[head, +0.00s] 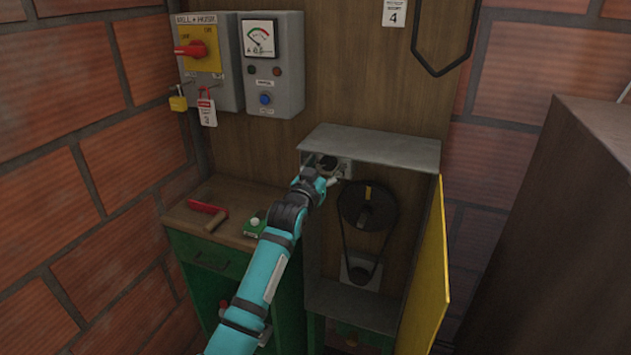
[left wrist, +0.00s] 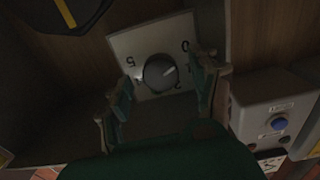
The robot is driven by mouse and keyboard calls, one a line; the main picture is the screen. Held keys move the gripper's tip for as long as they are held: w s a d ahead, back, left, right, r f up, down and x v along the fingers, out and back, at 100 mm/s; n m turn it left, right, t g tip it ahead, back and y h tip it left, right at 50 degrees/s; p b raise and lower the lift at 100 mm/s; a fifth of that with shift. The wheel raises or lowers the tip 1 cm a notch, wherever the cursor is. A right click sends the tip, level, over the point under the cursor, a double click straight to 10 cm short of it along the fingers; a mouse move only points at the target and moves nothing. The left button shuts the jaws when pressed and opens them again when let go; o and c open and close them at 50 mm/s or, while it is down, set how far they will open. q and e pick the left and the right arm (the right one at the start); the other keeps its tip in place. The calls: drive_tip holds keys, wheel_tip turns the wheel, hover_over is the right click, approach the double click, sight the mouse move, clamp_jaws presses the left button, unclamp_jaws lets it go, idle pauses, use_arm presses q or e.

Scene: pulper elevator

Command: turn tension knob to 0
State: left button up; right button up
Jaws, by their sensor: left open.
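The tension knob (left wrist: 160,72) is a round dark knob on a pale dial plate (left wrist: 125,42) in the left wrist view. The plate appears rotated, with a 5 at left, a 0 at upper right and a 2 at lower right. My right gripper is not in view.
A belt and black pulley (head: 367,206) sit right of the dial, with a yellow door (head: 432,265) standing open. A red-handled hammer (head: 207,214) lies on the wooden bench at left. A switch box (head: 205,85) and gauge box (head: 275,85) hang above.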

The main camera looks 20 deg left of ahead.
use_arm(q)
drive_tip(key=s, duration=1)
drive_tip(key=shift+s+a, duration=0.2)
